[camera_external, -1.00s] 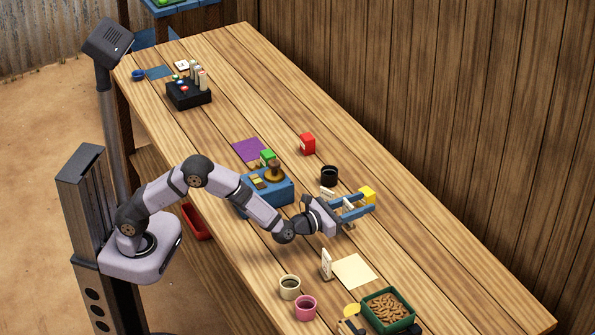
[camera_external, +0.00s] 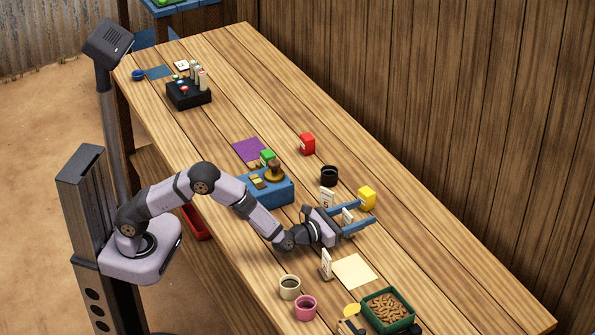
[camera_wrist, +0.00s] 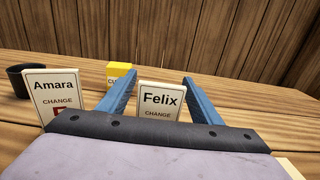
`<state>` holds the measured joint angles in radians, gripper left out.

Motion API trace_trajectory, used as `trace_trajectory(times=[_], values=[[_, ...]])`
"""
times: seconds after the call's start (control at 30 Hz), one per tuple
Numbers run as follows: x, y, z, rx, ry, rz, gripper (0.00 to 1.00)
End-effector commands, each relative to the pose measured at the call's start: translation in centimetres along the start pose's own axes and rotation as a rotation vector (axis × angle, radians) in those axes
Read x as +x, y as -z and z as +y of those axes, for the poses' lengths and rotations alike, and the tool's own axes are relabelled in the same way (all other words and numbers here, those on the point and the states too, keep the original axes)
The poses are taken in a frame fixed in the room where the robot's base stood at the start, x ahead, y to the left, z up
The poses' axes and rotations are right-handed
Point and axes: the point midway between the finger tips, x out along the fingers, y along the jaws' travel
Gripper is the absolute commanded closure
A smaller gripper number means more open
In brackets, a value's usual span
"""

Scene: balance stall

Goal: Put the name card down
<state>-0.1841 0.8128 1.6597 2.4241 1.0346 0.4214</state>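A white name card reading "Felix" (camera_wrist: 160,100) stands upright between my gripper's blue fingers in the wrist view, its face toward the camera. It also shows between the fingers in the external view (camera_external: 348,215). My gripper (camera_external: 367,213) is open, its fingers apart on either side of this card, with slim gaps visible. A second card reading "Amara" (camera_wrist: 55,93) stands upright left of the fingers, outside them, and shows in the external view (camera_external: 327,197). A third white card (camera_external: 326,264) stands beside a cream sheet (camera_external: 354,271). The cards' bottom edges are hidden in the wrist view.
A yellow box (camera_external: 367,198) stands just beyond the fingertips. A black cup (camera_external: 329,175) and blue box (camera_external: 270,190) are nearby. Cream (camera_external: 289,287) and pink (camera_external: 305,308) cups and a green tray (camera_external: 388,322) are toward the front. The table's right side is clear.

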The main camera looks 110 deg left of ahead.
Motion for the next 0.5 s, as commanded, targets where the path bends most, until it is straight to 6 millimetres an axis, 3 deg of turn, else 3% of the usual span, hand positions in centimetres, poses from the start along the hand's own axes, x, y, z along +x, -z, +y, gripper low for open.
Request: trace_trajectory(times=[0.5], values=[[-0.59, -0.29, -0.06, 0.000, 0.001, 0.000, 0.41]])
